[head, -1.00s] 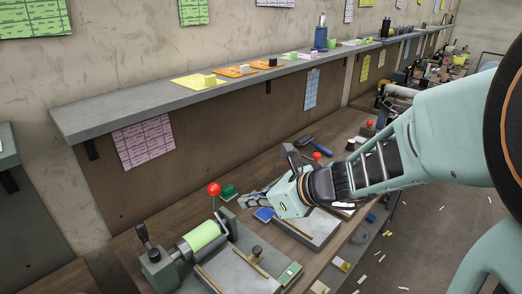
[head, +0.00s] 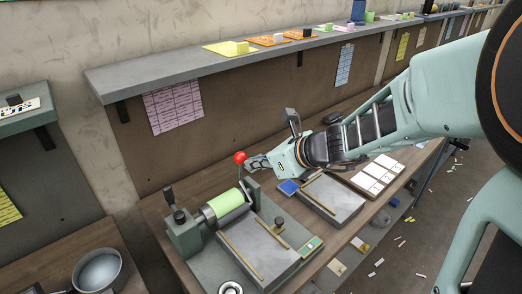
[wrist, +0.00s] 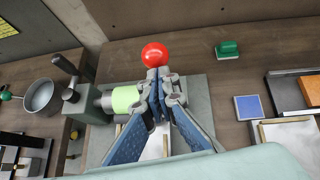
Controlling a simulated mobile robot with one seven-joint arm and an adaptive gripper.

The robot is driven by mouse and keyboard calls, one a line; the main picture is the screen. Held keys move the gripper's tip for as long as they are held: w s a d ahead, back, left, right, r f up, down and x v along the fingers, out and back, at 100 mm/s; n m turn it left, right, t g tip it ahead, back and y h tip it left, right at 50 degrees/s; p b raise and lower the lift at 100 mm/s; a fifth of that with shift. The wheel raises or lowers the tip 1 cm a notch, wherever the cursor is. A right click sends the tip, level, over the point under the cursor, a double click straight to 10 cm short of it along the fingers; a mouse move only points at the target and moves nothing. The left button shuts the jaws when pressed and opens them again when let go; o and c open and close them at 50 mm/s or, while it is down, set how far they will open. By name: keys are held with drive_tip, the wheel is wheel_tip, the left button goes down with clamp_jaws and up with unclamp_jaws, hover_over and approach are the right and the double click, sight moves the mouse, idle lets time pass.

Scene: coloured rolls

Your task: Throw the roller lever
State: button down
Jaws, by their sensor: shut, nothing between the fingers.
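The roller lever's red ball knob (head: 240,157) stands up on a short rod at the far right end of the press with the lime-green roll (head: 226,202). In the wrist view the red knob (wrist: 155,54) sits just beyond my fingertips, and the roll (wrist: 125,99) lies left of them. My gripper (head: 252,164) is shut and empty, just right of the knob in the head view. The wrist view also shows my gripper (wrist: 158,88) with its fingers together. I cannot tell whether they touch the knob or rod; the fingers hide the lever's lower part.
The press's flat bed (head: 257,250) extends in front of the roll. A crank handle (head: 170,195) stands at its left end. A blue pad (head: 288,187) and a second tray (head: 335,205) are to the right. A green block (wrist: 228,48) lies behind. A pan (head: 98,271) stands left.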

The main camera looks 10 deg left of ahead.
drive_tip(key=shift+r+p, duration=0.2)
drive_tip(key=shift+p, duration=0.1)
drive_tip(key=shift+w+a+h+p, duration=0.1)
drive_tip(key=shift+a+h+p, duration=0.15)
drive_tip(key=shift+p, duration=0.4)
drive_tip(key=shift+w+a+r+g+h+p, duration=0.2)
drive_tip(key=shift+r+g+h+p, duration=0.1)
drive_tip(key=shift+p, duration=0.85)
drive_tip(key=shift+w+a+r+p, duration=0.15)
drive_tip(key=shift+w+a+p, duration=0.1)
drive_tip(key=shift+p, duration=0.5)
drive_tip(key=shift+w+a+r+p, duration=0.15)
drive_tip(key=shift+w+a+p, duration=0.2)
drive_tip(key=shift+w+a, duration=0.35)
drive_tip(key=shift+w+a+r+p, duration=0.1)
drive_tip(key=shift+w+a+p, duration=0.2)
drive_tip(key=shift+w+a, duration=0.3)
drive_tip(key=shift+a, duration=0.1)
